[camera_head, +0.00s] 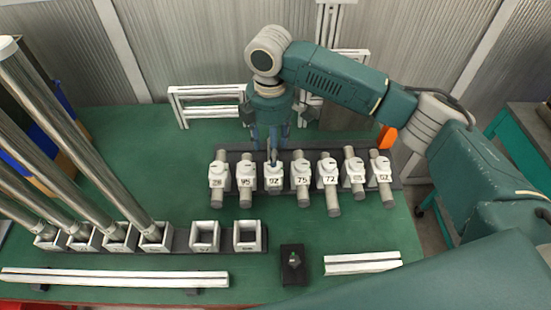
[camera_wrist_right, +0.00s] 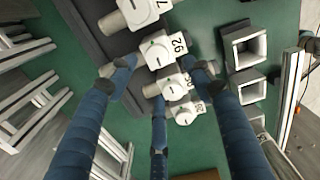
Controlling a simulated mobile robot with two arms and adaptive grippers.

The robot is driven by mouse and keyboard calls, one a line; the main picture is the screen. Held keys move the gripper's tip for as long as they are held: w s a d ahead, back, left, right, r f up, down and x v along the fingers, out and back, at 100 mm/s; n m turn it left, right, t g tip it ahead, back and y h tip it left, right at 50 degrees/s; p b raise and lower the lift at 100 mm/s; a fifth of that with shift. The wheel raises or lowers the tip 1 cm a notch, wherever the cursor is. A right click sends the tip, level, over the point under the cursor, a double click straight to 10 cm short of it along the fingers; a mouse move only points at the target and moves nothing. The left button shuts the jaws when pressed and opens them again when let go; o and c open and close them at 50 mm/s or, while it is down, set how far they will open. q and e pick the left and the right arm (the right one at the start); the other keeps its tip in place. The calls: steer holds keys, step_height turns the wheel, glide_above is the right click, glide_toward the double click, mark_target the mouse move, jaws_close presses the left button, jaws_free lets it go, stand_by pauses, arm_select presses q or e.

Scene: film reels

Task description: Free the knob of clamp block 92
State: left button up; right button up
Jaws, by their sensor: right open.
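Clamp block 92 (camera_head: 273,182) is a white block with a dark "92" in the row on the dark rail, between block 95 (camera_head: 245,181) and block 75 (camera_head: 302,178). It also shows in the right wrist view (camera_wrist_right: 178,47), with a round knob (camera_wrist_right: 155,52) bearing a dark line on its face. My right gripper (camera_head: 271,150) is at block 92 from behind. In the wrist view its blue fingers (camera_wrist_right: 160,70) are spread, with two tips on either side of the block and the third lower down. I cannot tell whether they touch it. My left gripper is not in view.
Neighbouring clamp blocks stand close on both sides, several with grey cylinders (camera_head: 332,197). Square sockets (camera_head: 205,237) stand at front left, some holding tall metal tubes (camera_head: 92,130). A black block (camera_head: 292,265) and white bars (camera_head: 362,263) lie at the front. White frames (camera_head: 207,103) stand behind.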

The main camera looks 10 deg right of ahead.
steer(key=f, duration=0.3)
steer(key=shift+d+f, duration=0.25)
steer(key=shift+d, duration=0.05)
step_height(320, 180, down, 3)
steer(key=shift+r+p, duration=0.1)
steer(key=shift+p, duration=0.25)
steer(key=shift+f, duration=0.25)
steer(key=shift+w, duration=0.1)
steer(key=c, duration=1.1)
steer(key=shift+r+n+p, duration=0.15)
steer(key=shift+n+p, duration=0.25)
steer(key=shift+p, duration=0.25)
steer(key=shift+c, duration=0.2)
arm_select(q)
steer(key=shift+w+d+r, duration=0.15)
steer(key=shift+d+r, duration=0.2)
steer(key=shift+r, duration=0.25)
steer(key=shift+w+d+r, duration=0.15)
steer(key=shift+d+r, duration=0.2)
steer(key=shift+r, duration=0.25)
arm_select(e)
steer(key=shift+n, duration=0.3)
